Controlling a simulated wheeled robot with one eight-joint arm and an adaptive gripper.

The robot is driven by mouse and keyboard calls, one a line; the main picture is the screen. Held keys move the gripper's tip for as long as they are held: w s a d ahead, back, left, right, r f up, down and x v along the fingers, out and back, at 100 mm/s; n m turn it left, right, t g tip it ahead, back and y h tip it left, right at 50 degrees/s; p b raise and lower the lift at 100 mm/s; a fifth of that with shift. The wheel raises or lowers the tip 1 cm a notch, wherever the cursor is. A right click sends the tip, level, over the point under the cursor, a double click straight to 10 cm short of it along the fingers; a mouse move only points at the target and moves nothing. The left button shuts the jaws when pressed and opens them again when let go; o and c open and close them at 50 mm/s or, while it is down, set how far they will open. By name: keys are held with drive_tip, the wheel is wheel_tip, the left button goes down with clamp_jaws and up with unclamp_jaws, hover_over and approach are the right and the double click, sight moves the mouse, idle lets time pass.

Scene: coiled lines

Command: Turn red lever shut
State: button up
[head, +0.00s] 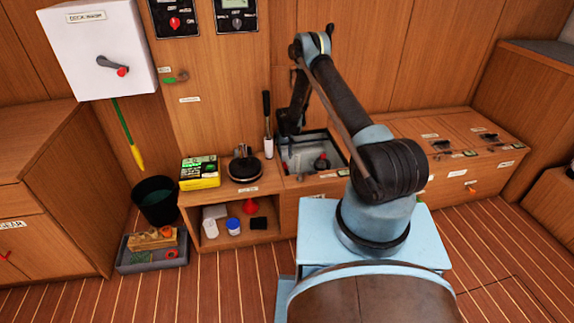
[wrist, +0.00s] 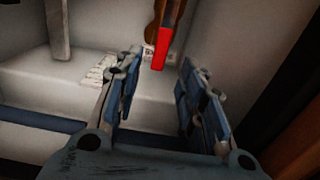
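The red lever (wrist: 163,48) shows in the wrist view as a red grip on a brown shank. It points down inside a pale recess, near a small printed label. My gripper (wrist: 160,75) is open and empty, with its two fingers on either side of the line to the lever. The lever's end appears just beyond the fingertips; I cannot tell whether they touch. In the head view my gripper (head: 290,130) is down at the open bay in the counter, partly hidden by my arm. A red part (head: 321,161) shows in that bay; I cannot tell if it is the same lever.
A grey vertical bar (wrist: 57,28) stands left of the lever in the wrist view. A black-handled upright lever (head: 267,120) stands left of the bay. A black round item (head: 245,168) and a yellow box (head: 200,171) sit on the counter further left.

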sight(285, 165)
drive_tip(key=shift+f, duration=3.05)
